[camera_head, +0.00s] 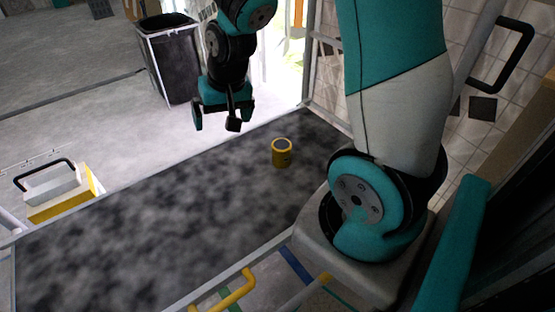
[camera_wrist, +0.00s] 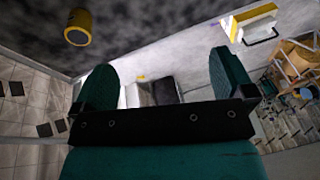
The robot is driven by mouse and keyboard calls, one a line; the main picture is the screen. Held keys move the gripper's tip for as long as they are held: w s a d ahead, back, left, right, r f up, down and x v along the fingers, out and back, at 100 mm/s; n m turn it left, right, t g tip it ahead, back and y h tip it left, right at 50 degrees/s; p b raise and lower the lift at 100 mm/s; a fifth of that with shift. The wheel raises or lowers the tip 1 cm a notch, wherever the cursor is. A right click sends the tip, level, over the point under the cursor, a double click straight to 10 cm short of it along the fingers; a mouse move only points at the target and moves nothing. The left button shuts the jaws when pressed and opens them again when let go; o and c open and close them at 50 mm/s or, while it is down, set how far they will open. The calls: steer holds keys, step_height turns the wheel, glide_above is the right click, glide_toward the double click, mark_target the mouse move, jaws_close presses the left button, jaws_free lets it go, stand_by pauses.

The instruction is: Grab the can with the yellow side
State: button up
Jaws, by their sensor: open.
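The can (camera_head: 282,153) has a yellow side and a grey top. It stands upright on the dark mottled panel (camera_head: 150,230), towards the panel's right end. My gripper (camera_head: 222,118) is open and empty in the head view, up and to the left of the can and apart from it. In the wrist view the can (camera_wrist: 78,27) is at the upper left, beyond the left finger and outside the jaws. The two teal fingers of my gripper (camera_wrist: 163,85) are spread wide there, with nothing held between them.
A black bin (camera_head: 170,60) stands on the floor behind the panel. A yellow and white case with a black handle (camera_head: 55,190) is at the left, and it also shows in the wrist view (camera_wrist: 252,24). A tiled wall (camera_head: 483,107) rises at the right. The panel around the can is clear.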

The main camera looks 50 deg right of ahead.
steer(key=d+f+m+h+b, duration=0.1)
steer(key=d+f+m+h, duration=0.25)
steer(key=d+f, duration=0.7)
steer(key=m, duration=0.3)
glide_toward(281, 145)
steer(key=shift+g+h, duration=0.35)
steer(key=shift+g, duration=0.05)
steer(key=x, duration=0.7)
steer(key=shift+w+a, duration=0.15)
steer(key=shift+a, duration=0.15)
steer(key=shift+x, duration=3)
steer(key=shift+w+r, duration=0.1)
steer(key=c, duration=1.1)
steer(key=shift+r, duration=0.1)
